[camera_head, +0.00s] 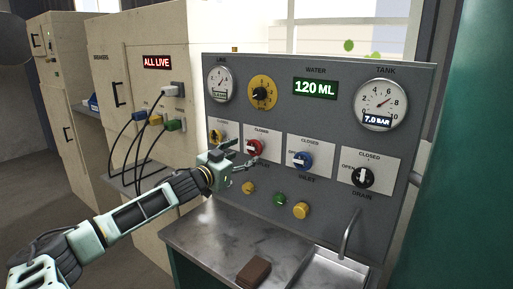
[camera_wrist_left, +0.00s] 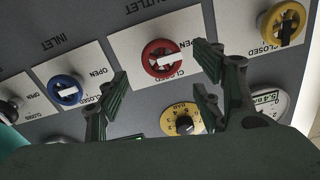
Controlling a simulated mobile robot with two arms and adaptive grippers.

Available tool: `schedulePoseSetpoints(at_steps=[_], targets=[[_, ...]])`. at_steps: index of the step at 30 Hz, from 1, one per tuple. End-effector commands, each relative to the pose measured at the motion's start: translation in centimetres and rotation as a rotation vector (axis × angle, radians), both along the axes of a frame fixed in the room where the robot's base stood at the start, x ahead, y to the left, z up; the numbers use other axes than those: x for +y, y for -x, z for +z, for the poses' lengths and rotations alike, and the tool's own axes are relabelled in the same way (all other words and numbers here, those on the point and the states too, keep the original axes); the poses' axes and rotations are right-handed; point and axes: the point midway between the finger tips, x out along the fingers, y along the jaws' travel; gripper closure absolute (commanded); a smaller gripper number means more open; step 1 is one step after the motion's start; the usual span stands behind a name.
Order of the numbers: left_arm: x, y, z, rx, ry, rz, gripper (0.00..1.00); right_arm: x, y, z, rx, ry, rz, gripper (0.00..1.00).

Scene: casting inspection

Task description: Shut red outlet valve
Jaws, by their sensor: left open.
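The red outlet valve (camera_head: 255,147) is a round red knob with a white bar handle on a white plate of the grey panel. In the left wrist view the red valve (camera_wrist_left: 154,51) shows from close by, the picture turned roughly upside down. Its white bar lies nearly sideways, pointing towards the OPEN side, with CLOSED printed below it in that view. My left gripper (camera_head: 243,153) is in front of the panel at this valve. Its two fingers (camera_wrist_left: 162,78) are spread apart, one to either side of the red knob in the wrist view, with nothing between them. My right gripper does not show.
A blue inlet valve (camera_head: 300,160) and a black drain valve (camera_head: 363,177) sit to the right, a yellow valve (camera_head: 217,136) to the left. Buttons (camera_head: 280,199) are below. A faucet (camera_head: 348,235) and brown block (camera_head: 254,271) are on the metal counter (camera_head: 200,235).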

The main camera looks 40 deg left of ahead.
Motion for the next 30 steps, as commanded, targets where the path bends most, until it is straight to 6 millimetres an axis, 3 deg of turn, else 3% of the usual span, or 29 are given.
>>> schedulePoseSetpoints(at_steps=[3,6,18,30], targets=[[0.2,-0.9,0.4,-0.003,0.001,0.001,0.39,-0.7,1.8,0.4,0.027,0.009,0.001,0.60],[0.2,-1.7,0.5,-0.003,-0.001,0.001,0.39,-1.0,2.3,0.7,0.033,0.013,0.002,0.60],[0.7,-5.3,0.4,-0.003,0.002,0.003,0.39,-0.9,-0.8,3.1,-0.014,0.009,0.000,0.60],[0.7,-7.0,0.1,0.000,-0.002,0.000,0.39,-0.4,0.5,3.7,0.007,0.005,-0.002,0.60]])
